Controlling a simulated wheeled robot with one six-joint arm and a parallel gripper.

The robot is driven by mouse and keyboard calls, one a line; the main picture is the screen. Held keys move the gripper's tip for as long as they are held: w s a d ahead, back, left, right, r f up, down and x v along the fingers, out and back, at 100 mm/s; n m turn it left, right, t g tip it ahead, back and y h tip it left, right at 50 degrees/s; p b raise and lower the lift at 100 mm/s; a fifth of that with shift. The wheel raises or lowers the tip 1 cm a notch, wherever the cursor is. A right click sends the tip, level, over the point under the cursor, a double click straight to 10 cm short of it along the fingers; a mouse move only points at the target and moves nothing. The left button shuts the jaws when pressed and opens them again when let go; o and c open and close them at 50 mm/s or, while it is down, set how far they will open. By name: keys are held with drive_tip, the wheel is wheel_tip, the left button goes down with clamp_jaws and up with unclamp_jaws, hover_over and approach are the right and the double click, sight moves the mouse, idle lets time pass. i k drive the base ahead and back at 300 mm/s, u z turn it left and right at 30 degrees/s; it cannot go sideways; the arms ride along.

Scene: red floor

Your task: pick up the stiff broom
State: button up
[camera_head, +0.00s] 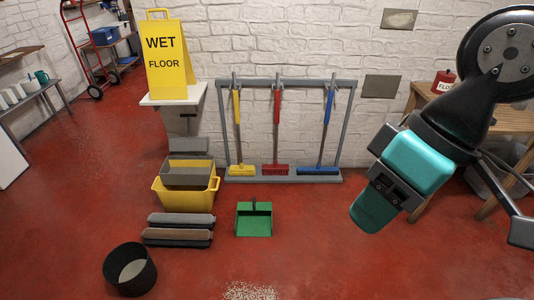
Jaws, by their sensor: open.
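Three brooms stand in a grey rack (290,82) against the white brick wall: a yellow one (237,125), a red one (277,125) and a blue one (327,112). They are upright, heads down at the rack's base. I cannot tell from the bristles which is the stiff broom. My gripper (375,210), teal and dark, hangs at the right, nearer the camera and apart from the rack. It is open, with nothing seen in it; its fingertips are hard to make out.
A yellow wet floor sign (166,55) stands on a pedestal (175,98). Yellow bucket (184,194), stacked long pads (178,238), green dustpan (254,219) and black bin (130,269) lie on the floor. A wooden table (511,122) stands right. Red floor before the rack's right side is clear.

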sight(279, 169)
drive_tip(key=u, duration=0.4)
drive_tip(key=i, duration=1.7)
drive_tip(key=z, duration=0.55)
drive_tip(key=i, duration=0.65)
